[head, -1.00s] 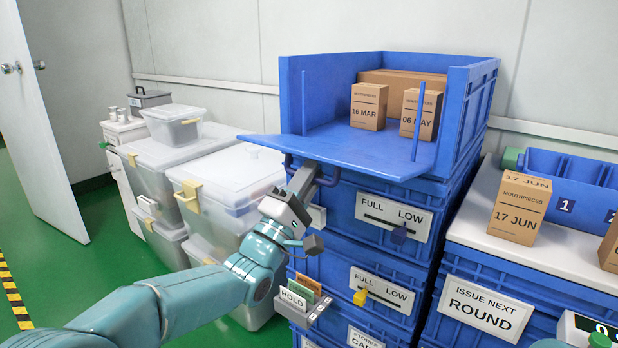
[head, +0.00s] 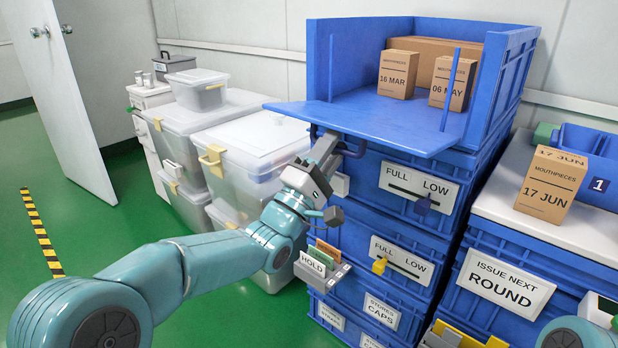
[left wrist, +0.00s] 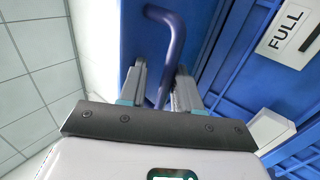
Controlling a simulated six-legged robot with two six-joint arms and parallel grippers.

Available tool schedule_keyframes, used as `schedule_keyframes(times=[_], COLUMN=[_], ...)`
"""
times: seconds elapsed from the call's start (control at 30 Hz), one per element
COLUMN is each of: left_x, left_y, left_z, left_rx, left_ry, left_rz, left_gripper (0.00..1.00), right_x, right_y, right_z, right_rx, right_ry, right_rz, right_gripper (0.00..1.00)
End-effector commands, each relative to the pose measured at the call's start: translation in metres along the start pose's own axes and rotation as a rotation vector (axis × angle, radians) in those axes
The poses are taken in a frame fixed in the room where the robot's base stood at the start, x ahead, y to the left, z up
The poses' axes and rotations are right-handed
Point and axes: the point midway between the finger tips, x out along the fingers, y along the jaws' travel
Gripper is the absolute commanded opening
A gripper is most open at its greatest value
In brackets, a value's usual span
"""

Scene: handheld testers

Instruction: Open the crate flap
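The top blue crate (head: 512,75) has its front flap (head: 390,128) swung down, sticking out roughly level towards me; the crate's front is open. A dark blue bar handle (head: 354,152) hangs under the flap's front left part. My left gripper (head: 326,147) is under the flap at this handle. In the left wrist view, the handle (left wrist: 175,50) passes between the two fingers of my left gripper (left wrist: 160,85), with a gap beside it, so the fingers look open around it.
Boxes marked 16 MAR (head: 397,74) and 06 MAY (head: 452,83) stand inside the crate. Blue crates with FULL/LOW sliders (head: 422,203) are stacked below, with a HOLD card holder (head: 313,264). Clear bins (head: 245,150) stand left. A 17 JUN box (head: 551,184) stands right.

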Motion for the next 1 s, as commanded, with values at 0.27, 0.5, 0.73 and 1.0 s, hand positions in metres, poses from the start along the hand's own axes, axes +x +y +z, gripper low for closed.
schedule_keyframes(times=[0.27, 0.5, 0.73, 1.0], left_x=[-0.065, -0.123, -0.149, -0.152], left_y=[0.001, 0.001, 0.000, 0.000], left_z=[-0.002, -0.002, -0.001, -0.001], left_rx=[-0.002, -0.001, 0.000, 0.000], left_ry=[0.005, 0.005, 0.003, 0.002], left_rz=[-0.004, -0.003, 0.000, 0.001], left_gripper=[0.33, 0.33, 0.33, 0.33], right_x=[-0.006, -0.010, -0.011, -0.011], right_y=[-0.002, -0.003, -0.004, -0.004], right_z=[0.004, 0.006, 0.007, 0.007], right_rx=[0.003, 0.004, 0.003, 0.003], right_ry=[-0.012, -0.021, -0.023, -0.023], right_rz=[0.001, 0.001, 0.001, 0.001], right_gripper=[0.43, 0.43, 0.43, 0.43])
